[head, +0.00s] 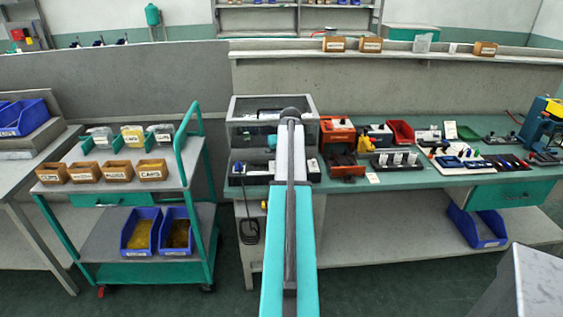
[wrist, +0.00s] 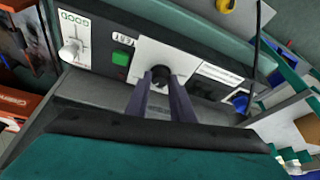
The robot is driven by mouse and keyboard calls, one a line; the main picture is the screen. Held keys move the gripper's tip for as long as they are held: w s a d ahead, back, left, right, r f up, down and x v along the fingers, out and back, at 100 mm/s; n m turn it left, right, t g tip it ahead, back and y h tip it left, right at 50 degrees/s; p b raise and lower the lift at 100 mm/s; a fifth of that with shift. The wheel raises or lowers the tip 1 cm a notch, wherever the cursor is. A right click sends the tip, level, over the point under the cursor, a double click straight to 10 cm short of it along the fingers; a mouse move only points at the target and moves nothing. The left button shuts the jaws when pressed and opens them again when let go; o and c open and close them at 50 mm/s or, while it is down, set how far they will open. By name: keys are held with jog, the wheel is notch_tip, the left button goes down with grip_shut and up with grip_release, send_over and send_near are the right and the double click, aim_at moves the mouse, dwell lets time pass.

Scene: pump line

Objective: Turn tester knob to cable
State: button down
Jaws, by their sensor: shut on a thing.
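The tester (head: 245,177) is a grey and black unit at the left end of the green bench, partly hidden behind my arm in the head view. In the wrist view its dark front panel (wrist: 105,40) carries a dark round knob (wrist: 160,73) on a white plate (wrist: 183,60). My gripper (wrist: 161,80) is shut on this knob, with one finger at each side. A green button (wrist: 121,57) marked TEST sits beside the plate. The knob's pointer and the plate's markings cannot be read. My gripper is hidden in the head view.
A trolley (head: 120,190) with several small boxes stands to the left. A black cable (head: 248,230) hangs below the tester.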

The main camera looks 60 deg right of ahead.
jog(key=shift+d, duration=0.15)
jog(key=c, duration=1.6)
grip_release()
jog(key=shift+o, duration=0.3)
jog(key=shift+r, duration=0.1)
jog(key=b+v, duration=0.1)
jog(key=v, duration=1.2)
jog(key=shift+s+a+r+b, duration=0.15)
jog(key=shift+a+r+b, duration=0.1)
jog(key=shift+b, duration=0.15)
